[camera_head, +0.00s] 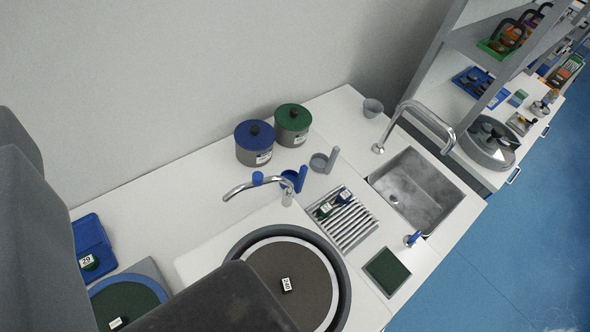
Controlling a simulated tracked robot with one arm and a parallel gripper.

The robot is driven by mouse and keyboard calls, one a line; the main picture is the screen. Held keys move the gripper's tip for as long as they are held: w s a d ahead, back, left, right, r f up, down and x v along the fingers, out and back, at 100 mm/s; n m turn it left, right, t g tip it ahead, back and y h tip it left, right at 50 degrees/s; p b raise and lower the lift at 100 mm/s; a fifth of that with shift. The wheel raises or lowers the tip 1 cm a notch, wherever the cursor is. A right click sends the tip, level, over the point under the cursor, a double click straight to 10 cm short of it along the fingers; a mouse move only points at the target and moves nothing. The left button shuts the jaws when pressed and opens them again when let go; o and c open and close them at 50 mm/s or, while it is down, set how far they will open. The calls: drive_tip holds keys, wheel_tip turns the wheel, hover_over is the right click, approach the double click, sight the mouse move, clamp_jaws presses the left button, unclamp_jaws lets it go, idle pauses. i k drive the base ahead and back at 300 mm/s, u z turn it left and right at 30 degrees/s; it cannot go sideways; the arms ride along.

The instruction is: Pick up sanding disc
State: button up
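A brown round sanding disc (268,284) with a small white label reading 240 lies in a dark-rimmed round basin (343,285) at the lower middle. A green disc (125,302) with a label lies in a blue-rimmed round holder (150,283) at the lower left. I cannot tell which disc the task means. My gripper (140,225) shows as two dark grey fingers, one at the left edge and one at the bottom. They are wide apart with nothing between them. The bottom finger hides part of the brown disc and its basin.
A curved faucet (262,183) rises behind the basin. Blue-lidded (254,137) and green-lidded (292,122) pots stand against the wall. A slatted rack (350,228), a sink (417,190) with a tall tap (428,110) and a green pad (386,271) are to the right.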

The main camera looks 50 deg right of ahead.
sight(297, 278)
drive_tip(key=k, duration=1.1)
drive_tip(key=z, duration=0.1)
drive_tip(key=i, duration=0.7)
drive_tip(key=z, duration=0.4)
